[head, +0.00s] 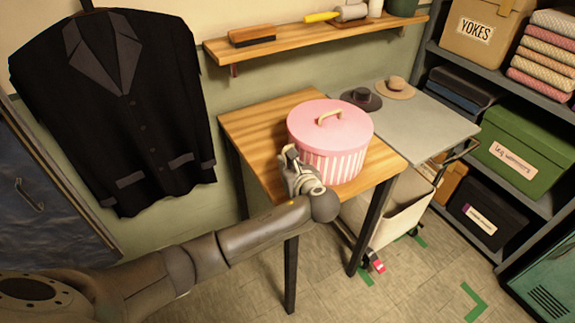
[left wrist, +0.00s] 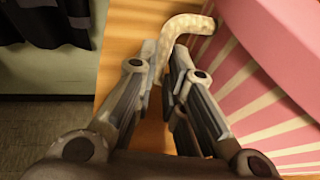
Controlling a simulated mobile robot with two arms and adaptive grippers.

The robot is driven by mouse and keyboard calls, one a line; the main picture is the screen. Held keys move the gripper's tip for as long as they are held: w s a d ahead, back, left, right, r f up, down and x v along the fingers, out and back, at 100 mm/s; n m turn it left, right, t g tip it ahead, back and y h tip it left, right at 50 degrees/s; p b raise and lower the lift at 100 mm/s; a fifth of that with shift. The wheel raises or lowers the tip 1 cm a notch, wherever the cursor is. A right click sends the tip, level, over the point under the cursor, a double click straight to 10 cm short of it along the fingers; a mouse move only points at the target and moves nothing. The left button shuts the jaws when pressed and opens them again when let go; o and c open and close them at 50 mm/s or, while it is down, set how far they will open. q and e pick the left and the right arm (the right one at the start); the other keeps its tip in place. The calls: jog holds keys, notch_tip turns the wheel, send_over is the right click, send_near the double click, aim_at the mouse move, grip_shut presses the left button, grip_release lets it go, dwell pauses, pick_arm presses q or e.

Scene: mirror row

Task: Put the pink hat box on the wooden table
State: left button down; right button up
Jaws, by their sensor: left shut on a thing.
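The pink hat box (head: 330,140), round with a pink lid, pale top handle and pink-and-white striped side, is upright over the wooden table (head: 252,122). Whether its base touches the tabletop is hidden from me. My left gripper (head: 291,160) is at the box's left front side. In the left wrist view, my left gripper (left wrist: 168,68) is closed around a pale, rope-like curved handle (left wrist: 187,27) beside the striped wall of the hat box (left wrist: 260,75). The wooden table (left wrist: 125,45) shows below. My right gripper is not in view.
A grey surface (head: 430,125) with a dark hat (head: 361,98) and a tan hat (head: 395,88) adjoins the table's right side. A wall shelf (head: 310,38) hangs behind. A black jacket (head: 115,110) hangs at left. The table's back left is bare.

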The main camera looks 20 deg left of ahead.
pick_arm(q)
jog(key=c, duration=1.5)
grip_release()
jog(key=shift+s+d, duration=0.1)
jog(key=v, duration=1.2)
jog(key=shift+b, duration=0.3)
